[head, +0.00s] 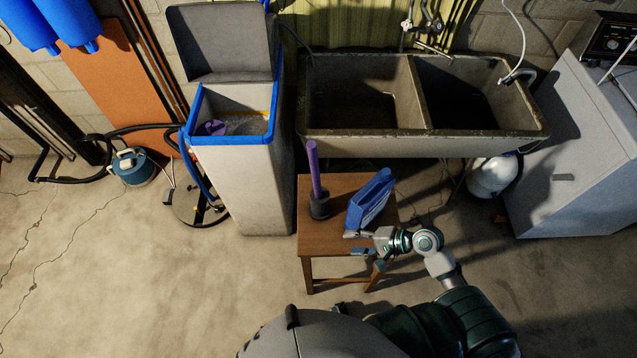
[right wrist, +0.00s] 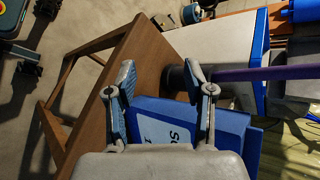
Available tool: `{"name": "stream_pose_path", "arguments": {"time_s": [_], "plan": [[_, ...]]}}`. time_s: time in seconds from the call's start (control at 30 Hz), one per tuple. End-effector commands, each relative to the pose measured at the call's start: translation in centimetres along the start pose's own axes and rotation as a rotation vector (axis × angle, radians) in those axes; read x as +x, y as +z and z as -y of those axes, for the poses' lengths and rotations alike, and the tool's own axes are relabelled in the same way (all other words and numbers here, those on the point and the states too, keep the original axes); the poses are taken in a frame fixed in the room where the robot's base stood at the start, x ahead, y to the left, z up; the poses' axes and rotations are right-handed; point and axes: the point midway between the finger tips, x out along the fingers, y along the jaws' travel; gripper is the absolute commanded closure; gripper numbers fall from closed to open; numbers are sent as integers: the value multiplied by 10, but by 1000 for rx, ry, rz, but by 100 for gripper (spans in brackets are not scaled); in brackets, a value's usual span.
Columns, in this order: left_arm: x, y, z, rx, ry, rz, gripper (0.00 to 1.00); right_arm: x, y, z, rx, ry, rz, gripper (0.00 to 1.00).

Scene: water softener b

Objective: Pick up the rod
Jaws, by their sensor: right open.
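The purple rod (head: 315,170) stands upright in a dark round holder (head: 319,207) on a small wooden table (head: 320,237). In the right wrist view the rod (right wrist: 275,73) runs off to the right from behind a finger, and the holder (right wrist: 175,80) shows between the fingertips. My right gripper (head: 352,243) is open and empty by the table's front right part, to the right of and nearer than the rod. Its open fingers (right wrist: 158,70) also show in the right wrist view. My left gripper is not seen.
An open softener cabinet (head: 240,180) stands left, a double stone sink (head: 420,100) behind. Floor (head: 150,270) at left is clear.

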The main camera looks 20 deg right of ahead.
Motion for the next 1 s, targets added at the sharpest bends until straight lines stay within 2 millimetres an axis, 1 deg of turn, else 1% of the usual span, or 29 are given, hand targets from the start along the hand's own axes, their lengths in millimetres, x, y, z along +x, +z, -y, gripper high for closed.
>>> {"name": "stream_pose_path", "arguments": {"time_s": [0.03,0.17,0.3,0.4,0.5,0.57,0.67,0.9,1.0], "plan": [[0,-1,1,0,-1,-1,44,-9,-3,14,91,-47,27,47],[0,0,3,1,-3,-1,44,-38,-10,58,374,-183,132,47],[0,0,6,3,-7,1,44,-80,-22,109,695,-316,280,47],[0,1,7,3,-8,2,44,-106,-29,138,869,-379,377,47],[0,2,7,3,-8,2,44,-120,-32,154,969,-412,438,47],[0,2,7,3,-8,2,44,-121,-33,162,996,-420,457,47],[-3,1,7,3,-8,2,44,-110,-30,173,1008,-424,468,47],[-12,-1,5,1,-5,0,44,-62,-17,206,1002,-423,466,47],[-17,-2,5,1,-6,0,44,-45,-14,217,1003,-423,465,47]]}}
